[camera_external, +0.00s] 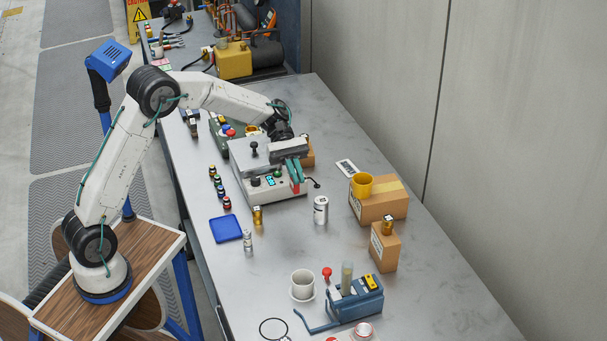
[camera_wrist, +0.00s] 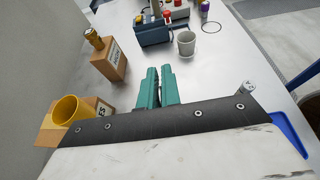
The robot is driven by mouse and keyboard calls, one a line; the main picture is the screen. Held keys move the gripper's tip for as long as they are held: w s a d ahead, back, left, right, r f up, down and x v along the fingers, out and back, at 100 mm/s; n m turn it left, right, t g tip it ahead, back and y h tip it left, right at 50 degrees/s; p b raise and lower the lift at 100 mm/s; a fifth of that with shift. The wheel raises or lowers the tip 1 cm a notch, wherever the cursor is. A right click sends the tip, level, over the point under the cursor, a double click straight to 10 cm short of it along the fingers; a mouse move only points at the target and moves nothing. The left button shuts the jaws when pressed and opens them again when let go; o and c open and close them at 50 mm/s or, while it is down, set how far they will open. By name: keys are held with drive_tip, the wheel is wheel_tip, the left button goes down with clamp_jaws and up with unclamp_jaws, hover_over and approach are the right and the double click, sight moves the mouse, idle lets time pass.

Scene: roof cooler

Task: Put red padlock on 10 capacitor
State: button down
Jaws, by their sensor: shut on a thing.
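My gripper (camera_external: 298,174) has teal fingers and hangs at the front of the grey instrument box. It is shut on a small red thing (camera_external: 295,187), which looks like the red padlock and is partly covered by the fingers. In the wrist view the gripper (camera_wrist: 159,82) hides what it holds. A silver cylinder with a label (camera_external: 320,210), possibly the 10 capacitor, stands upright on the table to the lower right of the gripper. Its label is too small to read. I cannot pick it out in the wrist view.
The grey instrument box (camera_external: 262,186) stands beside my gripper. Cardboard boxes stand at right, one bearing a yellow mug (camera_external: 361,185), another a brass cylinder (camera_external: 388,226). A blue tray (camera_external: 226,229), white cup (camera_external: 303,285) and blue device (camera_external: 355,303) are nearer. Middle table is mostly clear.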

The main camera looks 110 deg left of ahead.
drive_tip(key=shift+w+a+f, duration=0.7)
drive_tip(key=shift+w, duration=0.4)
drive_tip(key=shift+w+a+f, duration=0.65)
drive_tip(key=shift+w+f, duration=0.05)
drive_tip(key=shift+w, duration=0.4)
drive_tip(key=shift+w+a+f, duration=0.7)
drive_tip(key=shift+w, duration=0.4)
drive_tip(key=shift+f, duration=0.15)
drive_tip(key=c, duration=1.6)
unclamp_jaws()
drive_tip(key=shift+s+a+r, duration=0.1)
drive_tip(key=shift+r, duration=0.1)
drive_tip(key=v, duration=1.1)
drive_tip(key=shift+s+a, duration=0.25)
